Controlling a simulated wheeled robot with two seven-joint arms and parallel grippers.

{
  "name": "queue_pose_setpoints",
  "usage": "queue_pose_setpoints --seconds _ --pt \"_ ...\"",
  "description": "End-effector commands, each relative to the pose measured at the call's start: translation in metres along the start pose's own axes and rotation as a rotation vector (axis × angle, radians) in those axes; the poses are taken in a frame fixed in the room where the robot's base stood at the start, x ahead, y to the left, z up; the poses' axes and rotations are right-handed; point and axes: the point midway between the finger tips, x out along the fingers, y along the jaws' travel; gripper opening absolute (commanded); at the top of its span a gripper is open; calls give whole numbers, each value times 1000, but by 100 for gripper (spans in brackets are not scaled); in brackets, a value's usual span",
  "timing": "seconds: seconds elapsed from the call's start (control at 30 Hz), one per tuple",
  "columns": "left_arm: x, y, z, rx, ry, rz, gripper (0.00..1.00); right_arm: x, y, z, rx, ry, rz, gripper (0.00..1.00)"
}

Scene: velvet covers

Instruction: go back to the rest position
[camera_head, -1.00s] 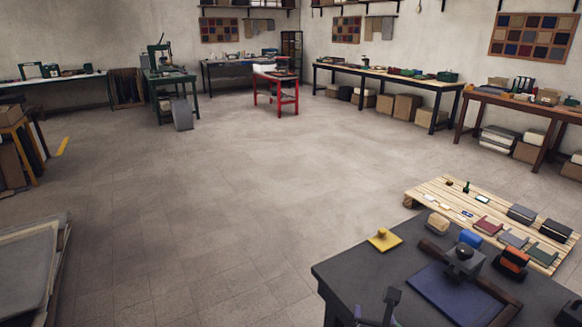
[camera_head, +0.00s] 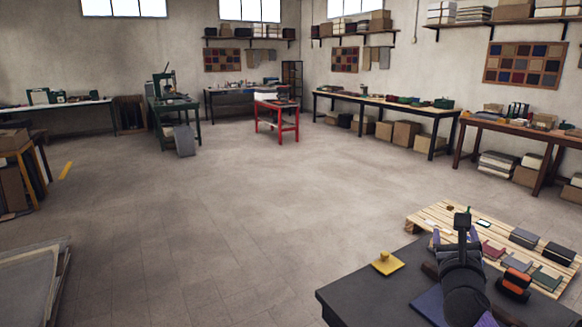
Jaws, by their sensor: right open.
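My right gripper (camera_head: 457,237) is up over the dark table at the lower right, with its purple fingers apart and nothing seen between them. My dark right arm rises from the bottom edge below it. My left gripper is not in view. The dark table (camera_head: 365,287) bears a yellow block with a knob (camera_head: 387,263), an orange and black tool (camera_head: 515,282) and a blue mat (camera_head: 427,305). My arm hides much of the mat and whatever stands on it.
The floor in the middle is clear. Grey sheets (camera_head: 30,285) are stacked at lower left. A red stand (camera_head: 277,108) and workbenches line the back; a brown bench (camera_head: 510,122) stands at right.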

Motion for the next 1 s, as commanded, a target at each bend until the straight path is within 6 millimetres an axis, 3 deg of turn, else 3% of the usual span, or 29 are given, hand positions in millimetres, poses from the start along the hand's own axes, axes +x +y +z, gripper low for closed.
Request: queue_pose_setpoints --seconds 0.2,0.3,0.47,0.63,0.67,0.7,0.87,1.0 --pt "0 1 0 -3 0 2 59 -9 16 43 -928 -294 -56 78" --pt "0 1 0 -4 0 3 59 -14 34 51 -1429 -407 -83 78" --pt "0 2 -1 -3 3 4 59 -17 58 38 -2238 -513 -111 78" --pt "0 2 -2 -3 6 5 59 -12 56 11 -3014 -496 -107 78" --pt "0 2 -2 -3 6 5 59 -10 54 6 3068 468 96 78" --pt "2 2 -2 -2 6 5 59 -18 64 -22 3083 511 10 78" --pt "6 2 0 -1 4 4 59 -52 93 -111 3043 609 -281 78" --pt "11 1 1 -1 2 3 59 -103 114 -197 2965 694 -573 78"
